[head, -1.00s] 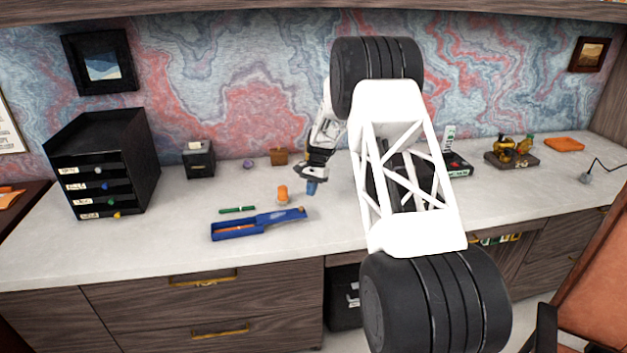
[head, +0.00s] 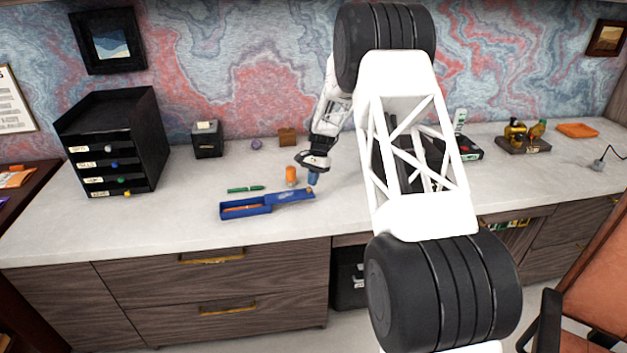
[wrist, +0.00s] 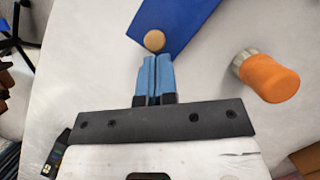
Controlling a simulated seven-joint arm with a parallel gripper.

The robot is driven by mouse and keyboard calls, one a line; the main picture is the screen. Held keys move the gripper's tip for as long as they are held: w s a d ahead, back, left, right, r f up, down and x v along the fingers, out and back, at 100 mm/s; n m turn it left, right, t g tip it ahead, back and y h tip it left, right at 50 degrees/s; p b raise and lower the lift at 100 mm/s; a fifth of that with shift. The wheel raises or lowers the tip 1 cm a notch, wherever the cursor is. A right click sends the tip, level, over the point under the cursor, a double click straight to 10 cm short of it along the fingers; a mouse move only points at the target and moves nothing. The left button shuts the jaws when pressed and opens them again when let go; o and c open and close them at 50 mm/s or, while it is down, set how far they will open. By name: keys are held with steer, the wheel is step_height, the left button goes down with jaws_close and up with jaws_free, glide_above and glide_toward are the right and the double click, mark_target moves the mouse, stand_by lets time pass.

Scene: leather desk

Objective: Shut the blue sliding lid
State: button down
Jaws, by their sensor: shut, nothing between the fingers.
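The blue sliding lid (head: 290,197) sticks out to the right of its blue box (head: 246,210), which lies on the desk and is partly open at its left, with something orange inside. The lid also shows in the wrist view (wrist: 180,22), with a round wooden knob (wrist: 154,41) near its end. My gripper (head: 313,180) is shut and empty, pointing down at the lid's right end. In the wrist view its blue fingertips (wrist: 157,58) are together right beside the knob; I cannot tell whether they touch it.
An orange-capped small bottle (wrist: 268,77) stands close to the lid; it also shows in the head view (head: 291,175). A green pen (head: 246,189) lies behind the box. A black drawer unit (head: 112,145) stands at the left. The desk in front of the box is clear.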

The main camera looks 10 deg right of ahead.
steer(key=a, duration=0.5)
steer(key=s+a, duration=0.1)
steer(key=a, duration=1)
steer(key=shift+s+a, duration=0.15)
steer(key=shift+a, duration=0.2)
steer(key=shift+d, duration=0.1)
steer(key=shift+w+d, duration=0.35)
steer(key=shift+w, duration=0.2)
steer(key=shift+w+d+r, duration=0.2)
steer(key=shift+w+d, duration=0.3)
steer(key=shift+w, duration=0.1)
steer(key=shift+w+d+r, duration=0.15)
steer(key=shift+w+d, duration=0.3)
steer(key=shift+w, duration=0.15)
steer(key=v, duration=0.9)
steer(key=shift+s+r, duration=0.1)
steer(key=shift+r, duration=0.1)
